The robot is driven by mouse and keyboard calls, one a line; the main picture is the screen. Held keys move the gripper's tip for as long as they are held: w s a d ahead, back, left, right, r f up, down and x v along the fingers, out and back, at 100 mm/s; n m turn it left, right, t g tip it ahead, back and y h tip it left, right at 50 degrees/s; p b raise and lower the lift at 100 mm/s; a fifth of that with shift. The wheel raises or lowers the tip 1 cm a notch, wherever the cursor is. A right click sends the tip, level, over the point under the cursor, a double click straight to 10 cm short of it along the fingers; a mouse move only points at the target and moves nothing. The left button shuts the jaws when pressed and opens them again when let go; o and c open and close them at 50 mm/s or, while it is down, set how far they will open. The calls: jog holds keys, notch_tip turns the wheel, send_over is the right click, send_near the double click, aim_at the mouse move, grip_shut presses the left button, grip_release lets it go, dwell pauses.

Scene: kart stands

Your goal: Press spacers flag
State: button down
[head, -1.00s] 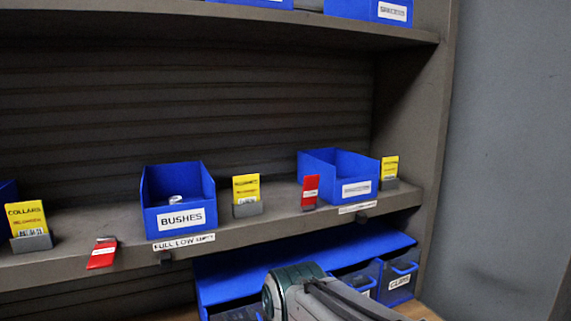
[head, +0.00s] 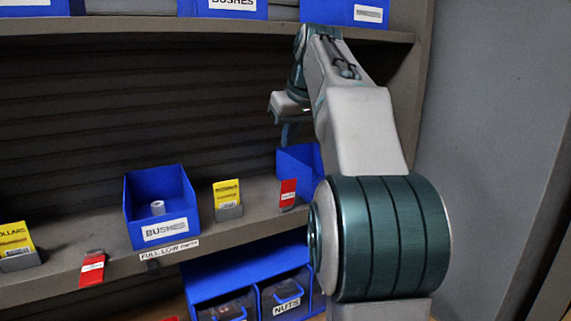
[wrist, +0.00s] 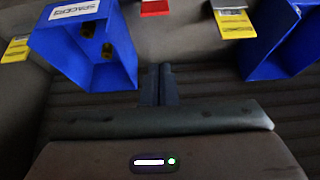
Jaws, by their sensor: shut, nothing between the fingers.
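The spacers bin (head: 297,158) is blue and stands on the middle shelf, partly hidden by my arm. In the wrist view the spacers bin (wrist: 82,58) is at the left, its label upside down, with a few dark pieces inside. A red flag (head: 288,194) stands upright at the shelf's front edge, at the bin's left. The same flag (wrist: 155,7) is cut off by the top of the wrist view. My gripper (wrist: 158,72) is shut and empty. In the head view my gripper (head: 286,132) is above the spacers bin, apart from the flag.
The bushes bin (head: 158,202) and a yellow card (head: 227,197) stand left of the flag. Another red flag (head: 92,269) hangs tilted below the bushes bin's left. An upper shelf (head: 200,27) with blue bins is close above my gripper. More bins (head: 286,295) sit below.

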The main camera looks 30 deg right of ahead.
aim_at(288, 187)
jog(key=shift+w+d+r, duration=0.1)
jog(key=shift+d+r, duration=0.1)
jog(key=shift+r, duration=0.1)
jog(key=f, duration=0.3)
jog(key=w+f, duration=0.1)
jog(key=f, duration=0.2)
jog(key=f+p, duration=0.1)
jog(key=f, duration=0.2)
jog(key=shift+w+a, duration=0.1)
jog(key=shift+w, duration=0.1)
jog(key=shift+s+f, duration=0.2)
jog(key=shift+s, duration=0.05)
